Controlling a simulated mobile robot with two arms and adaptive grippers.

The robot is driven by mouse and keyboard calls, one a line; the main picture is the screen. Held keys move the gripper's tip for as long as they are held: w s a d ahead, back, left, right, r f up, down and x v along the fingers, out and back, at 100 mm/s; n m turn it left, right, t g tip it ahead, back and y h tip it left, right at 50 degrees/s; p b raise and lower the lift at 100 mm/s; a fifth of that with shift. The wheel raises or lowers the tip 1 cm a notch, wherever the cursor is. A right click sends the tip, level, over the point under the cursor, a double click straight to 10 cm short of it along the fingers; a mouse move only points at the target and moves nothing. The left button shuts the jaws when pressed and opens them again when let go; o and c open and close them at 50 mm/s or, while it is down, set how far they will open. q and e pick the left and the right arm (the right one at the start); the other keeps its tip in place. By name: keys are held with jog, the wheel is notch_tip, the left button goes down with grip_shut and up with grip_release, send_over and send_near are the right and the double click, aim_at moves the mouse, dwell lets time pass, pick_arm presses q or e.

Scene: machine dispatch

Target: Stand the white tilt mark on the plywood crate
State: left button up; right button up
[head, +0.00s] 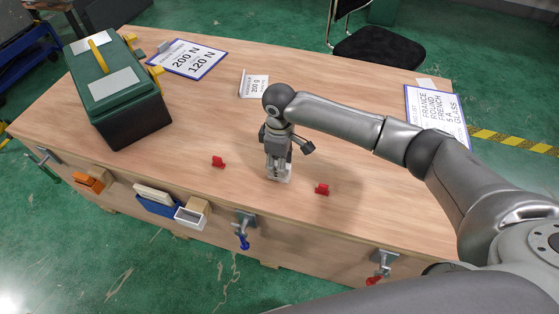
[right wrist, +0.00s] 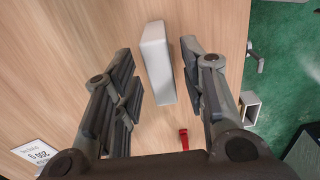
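The plywood crate (head: 200,120) is the large wooden box whose top fills the middle of the head view. The white tilt mark (right wrist: 157,62) is a pale, rounded, elongated block over the wooden top in the right wrist view. In the head view only a small white part of it (head: 283,177) shows below my right gripper (head: 278,165). My right gripper (right wrist: 155,90) points down and is open, one finger on each side of the white block, with gaps visible. Whether the block stands or lies is hard to tell. My left gripper is not in view.
Red clips lie left (head: 218,162) and right (head: 322,189) of my right gripper. A green toolbox (head: 115,95) stands at the left. Label cards (head: 187,58) (head: 255,85) and a document board (head: 437,115) lie on top. Clamps and small holders line the front edge.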

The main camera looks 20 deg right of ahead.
notch_tip(320, 180, up, 12)
jog(key=shift+r, duration=0.2)
dwell(0.5)
